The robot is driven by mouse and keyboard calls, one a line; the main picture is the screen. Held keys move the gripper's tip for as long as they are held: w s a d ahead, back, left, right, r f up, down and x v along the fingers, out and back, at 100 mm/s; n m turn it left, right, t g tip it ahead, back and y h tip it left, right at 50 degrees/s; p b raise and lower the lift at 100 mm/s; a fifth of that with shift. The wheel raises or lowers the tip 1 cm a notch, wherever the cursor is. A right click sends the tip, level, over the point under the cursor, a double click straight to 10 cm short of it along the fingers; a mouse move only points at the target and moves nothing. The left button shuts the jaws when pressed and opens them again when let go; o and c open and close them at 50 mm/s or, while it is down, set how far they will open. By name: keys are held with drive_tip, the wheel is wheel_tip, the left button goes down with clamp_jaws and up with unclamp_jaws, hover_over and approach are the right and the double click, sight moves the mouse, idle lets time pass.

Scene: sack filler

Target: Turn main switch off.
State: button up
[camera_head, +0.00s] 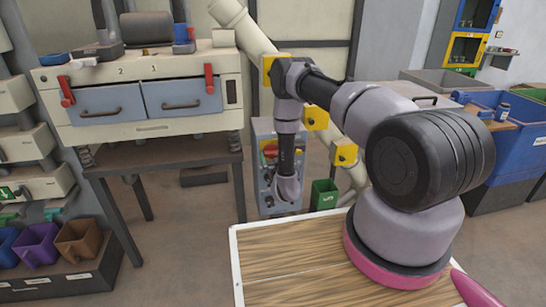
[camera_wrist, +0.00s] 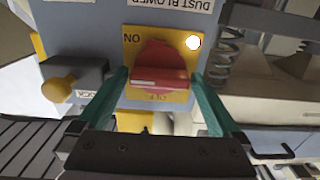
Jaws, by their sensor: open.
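The main switch (camera_wrist: 158,58) is a round red knob with a raised grip bar on a yellow plate (camera_wrist: 133,48). In the wrist view its bar lies roughly level across the picture. The plate carries lettering above and below the knob, and the view looks upside down. My gripper (camera_wrist: 160,80) is open, with one teal finger on each side of the knob. I cannot tell whether the fingers touch it. In the head view the grey-blue switch box (camera_head: 265,187) stands behind my arm, which partly covers the red knob; the fingers are not clear there.
A round white light (camera_wrist: 193,42) shows at the plate's corner. A yellow knob (camera_wrist: 60,88) sticks out on the left in the wrist view. The cream machine with blue drawers (camera_head: 180,98) stands left of the box, and a green bin (camera_head: 324,194) stands to its right.

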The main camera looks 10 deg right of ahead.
drive_tip(key=c, duration=1.1)
drive_tip(key=shift+o, duration=0.2)
drive_tip(key=shift+n, duration=0.3)
drive_tip(key=n, duration=0.3)
drive_tip(key=shift+n, duration=0.3)
drive_tip(key=n, duration=0.4)
drive_tip(key=shift+n, duration=0.3)
drive_tip(key=n, duration=0.9)
